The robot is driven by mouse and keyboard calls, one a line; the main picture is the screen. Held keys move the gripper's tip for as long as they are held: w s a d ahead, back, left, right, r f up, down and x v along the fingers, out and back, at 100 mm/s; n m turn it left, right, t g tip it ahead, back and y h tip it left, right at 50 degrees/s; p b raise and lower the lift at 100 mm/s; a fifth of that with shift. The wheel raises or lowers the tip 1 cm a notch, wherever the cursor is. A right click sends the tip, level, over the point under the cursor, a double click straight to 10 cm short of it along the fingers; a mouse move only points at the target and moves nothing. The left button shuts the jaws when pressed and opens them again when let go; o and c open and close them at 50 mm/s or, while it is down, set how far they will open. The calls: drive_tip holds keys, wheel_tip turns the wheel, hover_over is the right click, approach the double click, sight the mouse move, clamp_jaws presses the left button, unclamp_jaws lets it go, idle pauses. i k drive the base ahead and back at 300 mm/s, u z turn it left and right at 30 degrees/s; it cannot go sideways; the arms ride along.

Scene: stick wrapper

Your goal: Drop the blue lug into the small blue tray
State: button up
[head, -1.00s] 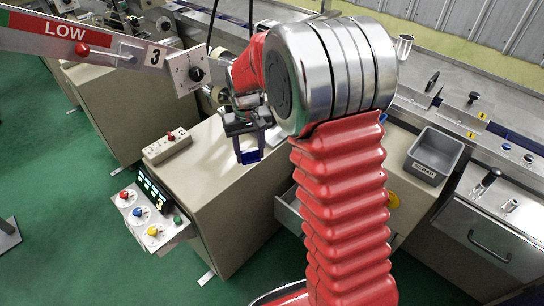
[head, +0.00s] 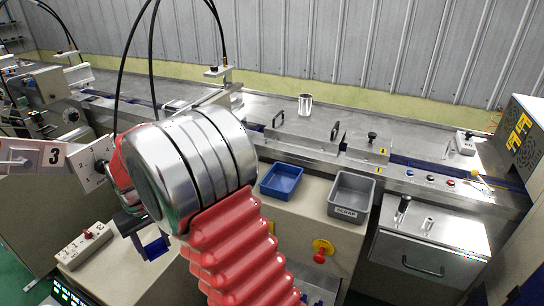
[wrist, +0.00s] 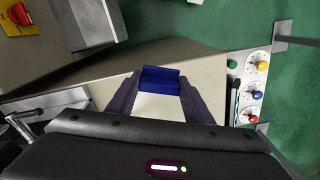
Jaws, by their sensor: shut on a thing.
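My gripper (head: 146,238) is low at the left of the head view, beside the big metal joint of my arm. It is shut on the blue lug (head: 156,248). In the wrist view the lug (wrist: 160,80) spans between the two dark fingertips, above a pale cabinet top. The small blue tray (head: 281,181) stands to the right of my arm in the head view, by the machine's front rail. It looks empty. The gripper and lug are well to the left of it and nearer the camera.
A grey scrap bin (head: 350,198) stands just right of the blue tray. A white switch box (head: 84,245) lies on the cabinet near my gripper. A steel cup (head: 305,104) stands behind on the machine top. A control panel with coloured knobs (wrist: 254,91) shows in the wrist view.

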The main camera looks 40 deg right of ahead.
sight(283, 182)
drive_tip(key=u, duration=0.2)
drive_tip(key=k, duration=1.4)
drive_tip(key=z, duration=0.55)
drive_tip(key=i, duration=1)
